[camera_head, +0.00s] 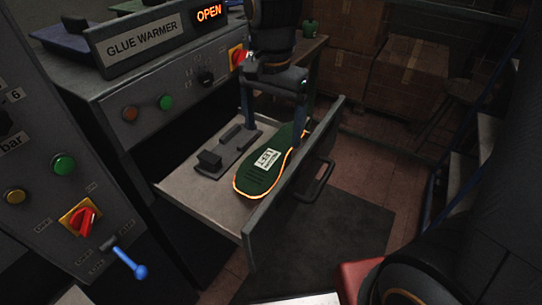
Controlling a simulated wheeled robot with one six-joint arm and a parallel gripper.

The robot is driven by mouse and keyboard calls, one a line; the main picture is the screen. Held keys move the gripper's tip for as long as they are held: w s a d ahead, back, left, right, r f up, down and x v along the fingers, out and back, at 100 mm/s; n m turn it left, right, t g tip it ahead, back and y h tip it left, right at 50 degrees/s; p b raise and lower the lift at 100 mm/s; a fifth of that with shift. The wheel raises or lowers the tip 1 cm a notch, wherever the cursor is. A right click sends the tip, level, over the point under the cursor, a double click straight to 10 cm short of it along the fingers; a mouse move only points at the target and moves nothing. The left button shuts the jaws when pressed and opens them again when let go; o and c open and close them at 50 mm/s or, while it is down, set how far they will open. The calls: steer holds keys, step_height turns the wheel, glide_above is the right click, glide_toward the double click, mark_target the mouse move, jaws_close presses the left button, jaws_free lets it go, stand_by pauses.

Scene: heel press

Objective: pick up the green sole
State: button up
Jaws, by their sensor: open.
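The green sole (262,178) lies flat in the open drawer (202,192) of the glue warmer. It has an orange edge and a white label with dark print on it. My gripper (271,125) points down over the far end of the drawer, at the sole's far end. Its two fingers are spread wide, one to the left of the sole and one to its right. The gripper is open with nothing held. Whether the fingers touch the sole or the drawer floor cannot be told. The arm hides part of the machine behind.
A dark fixture with blocks (222,158) lies in the drawer left of the sole. The drawer's front panel (290,172) and handle (318,182) stand close on the right. The glue warmer (150,95) rises behind, its display reading OPEN. Cardboard boxes (408,75) stand at the back.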

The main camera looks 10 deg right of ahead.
mark_target(270, 154)
steer(key=shift+s+a+f+p, duration=0.1)
steer(key=shift+f+p, duration=0.2)
steer(key=shift+f, duration=1.15)
steer(key=shift+s+a+f+p, duration=0.1)
steer(key=shift+f+p, duration=0.2)
steer(key=shift+f, duration=1.15)
steer(key=shift+f, duration=0.2)
steer(key=c, duration=1.2)
steer(key=shift+r, duration=0.1)
